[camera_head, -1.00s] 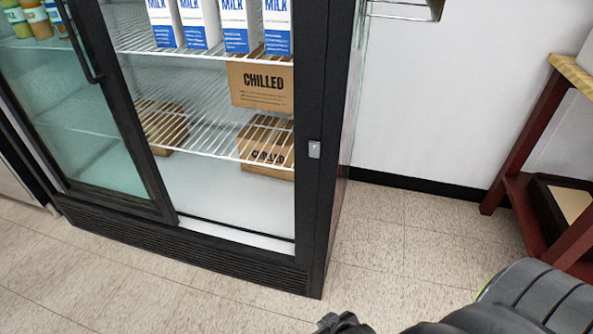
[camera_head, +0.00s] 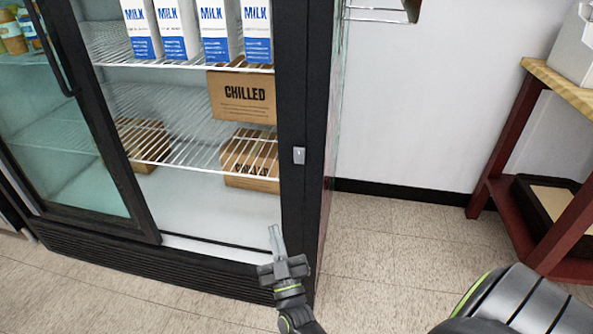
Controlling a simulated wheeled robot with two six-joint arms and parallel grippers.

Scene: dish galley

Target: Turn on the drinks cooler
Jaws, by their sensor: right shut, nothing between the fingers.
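The drinks cooler (camera_head: 303,206) has a black frame and stands at the left and middle. A small grey switch (camera_head: 299,155) sits on its right front post. Its sliding glass door (camera_head: 74,150) is at the left, and the right half shows open shelves. My right gripper (camera_head: 276,238) is shut and empty, pointing up in front of the cooler's lower right corner, below the switch and apart from it. My left gripper is not in view.
Milk cartons (camera_head: 215,30) and boxes marked CHILLED (camera_head: 243,97) stand on the cooler's wire shelves. A red-legged table (camera_head: 508,135) with a wooden top stands at the right. Tiled floor (camera_head: 390,255) lies clear between them.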

